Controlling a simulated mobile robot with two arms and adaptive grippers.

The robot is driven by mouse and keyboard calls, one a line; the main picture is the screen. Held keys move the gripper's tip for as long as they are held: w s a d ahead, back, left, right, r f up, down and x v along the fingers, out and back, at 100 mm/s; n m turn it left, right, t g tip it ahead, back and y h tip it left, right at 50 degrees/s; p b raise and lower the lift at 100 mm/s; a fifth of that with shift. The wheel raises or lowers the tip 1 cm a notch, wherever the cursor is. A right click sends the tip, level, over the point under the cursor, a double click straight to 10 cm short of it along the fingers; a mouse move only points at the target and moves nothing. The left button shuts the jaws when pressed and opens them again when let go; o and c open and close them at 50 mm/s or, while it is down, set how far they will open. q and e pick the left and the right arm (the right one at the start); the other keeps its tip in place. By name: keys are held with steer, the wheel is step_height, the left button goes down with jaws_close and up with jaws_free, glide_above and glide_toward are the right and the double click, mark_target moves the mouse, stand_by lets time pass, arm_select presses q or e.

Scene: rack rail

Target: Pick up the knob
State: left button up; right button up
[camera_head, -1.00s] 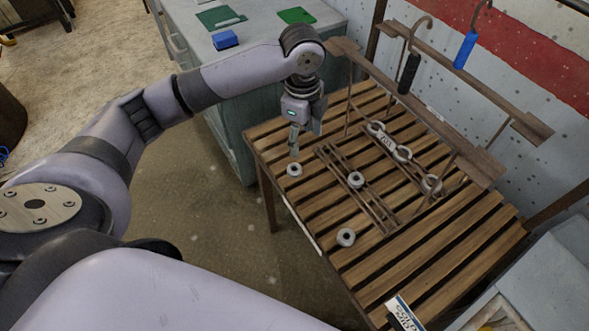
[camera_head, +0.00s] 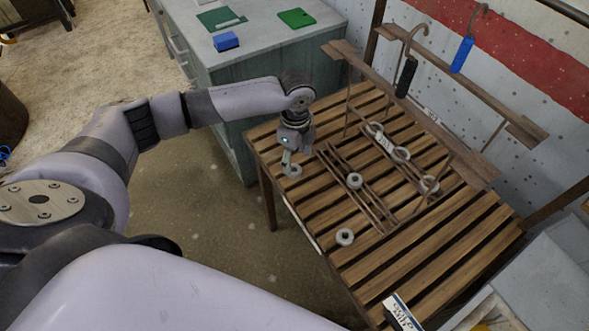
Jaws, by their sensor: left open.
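Several small grey ring-like knobs are on the slatted wooden table (camera_head: 440,262). One knob (camera_head: 292,171) lies near the table's left edge, directly below my left gripper (camera_head: 289,160). My left gripper points down with its jaws open, right at this knob; whether a finger touches it I cannot tell. Another knob (camera_head: 354,181) sits at the wooden rails (camera_head: 340,172), and one (camera_head: 345,237) lies near the front edge. My right gripper is not in view.
A grey-green cabinet (camera_head: 240,95) stands behind my left arm.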

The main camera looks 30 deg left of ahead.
mark_target(294, 167)
arm_select(q)
step_height(294, 167, down, 4)
steer(key=shift+a+f+p, duration=0.15)
steer(key=shift+p, duration=0.5)
steer(key=shift+f, duration=0.45)
steer(key=c, duration=1.3)
steer(key=shift+o, duration=0.2)
steer(key=shift+r, duration=0.1)
